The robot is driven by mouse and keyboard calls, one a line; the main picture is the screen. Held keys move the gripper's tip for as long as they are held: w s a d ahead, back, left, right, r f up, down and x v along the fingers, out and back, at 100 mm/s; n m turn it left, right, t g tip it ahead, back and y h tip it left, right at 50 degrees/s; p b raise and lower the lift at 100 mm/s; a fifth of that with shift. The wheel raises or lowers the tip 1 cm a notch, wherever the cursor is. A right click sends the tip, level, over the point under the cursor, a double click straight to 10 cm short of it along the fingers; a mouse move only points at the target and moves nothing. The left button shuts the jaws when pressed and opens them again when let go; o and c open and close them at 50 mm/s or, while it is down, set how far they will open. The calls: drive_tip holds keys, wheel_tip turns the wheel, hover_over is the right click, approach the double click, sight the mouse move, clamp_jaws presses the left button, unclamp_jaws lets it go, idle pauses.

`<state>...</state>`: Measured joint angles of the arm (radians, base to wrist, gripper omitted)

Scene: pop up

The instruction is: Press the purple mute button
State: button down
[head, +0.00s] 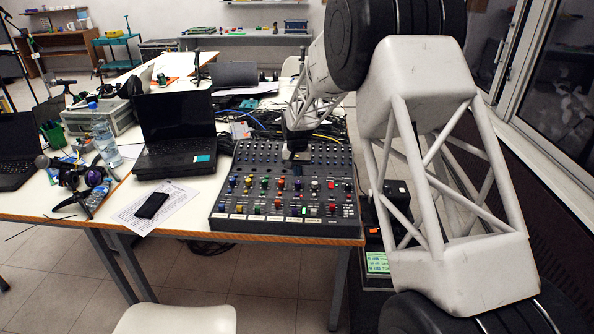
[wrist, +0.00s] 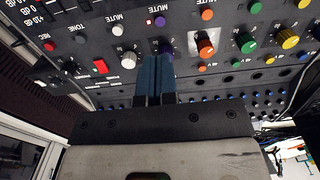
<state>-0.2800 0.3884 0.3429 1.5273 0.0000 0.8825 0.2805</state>
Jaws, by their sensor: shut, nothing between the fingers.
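The mixing console (head: 219,213) lies on the front table, its panel covered with coloured knobs and buttons. In the wrist view a small purple button (wrist: 160,20) sits beside a MUTE label and a small lit red square (wrist: 149,22). A larger purple knob (wrist: 166,47) is nearer, partly covered by my fingertips. My gripper (wrist: 155,57) is shut and empty, its blue-grey fingers together and short of the purple button in the picture. In the head view my gripper (head: 296,157) is over the console's upper middle. I cannot tell whether it touches the panel.
White (wrist: 117,29) and orange (wrist: 208,14) buttons flank the purple button, with more coloured knobs around. An open laptop (head: 175,125), a phone (head: 152,205) on paper and a water bottle (head: 104,138) stand left of the console. Cables (head: 315,133) lie behind it.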

sight(297, 194)
drive_tip(key=shift+f, duration=3.95)
drive_tip(key=shift+f, duration=0.15)
drive_tip(key=shift+f, duration=0.4)
drive_tip(key=shift+r, duration=0.3)
wheel_tip(297, 194, up, 8)
drive_tip(key=shift+r, duration=0.25)
drive_tip(key=shift+r, duration=0.1)
drive_tip(key=shift+d+r, duration=0.1)
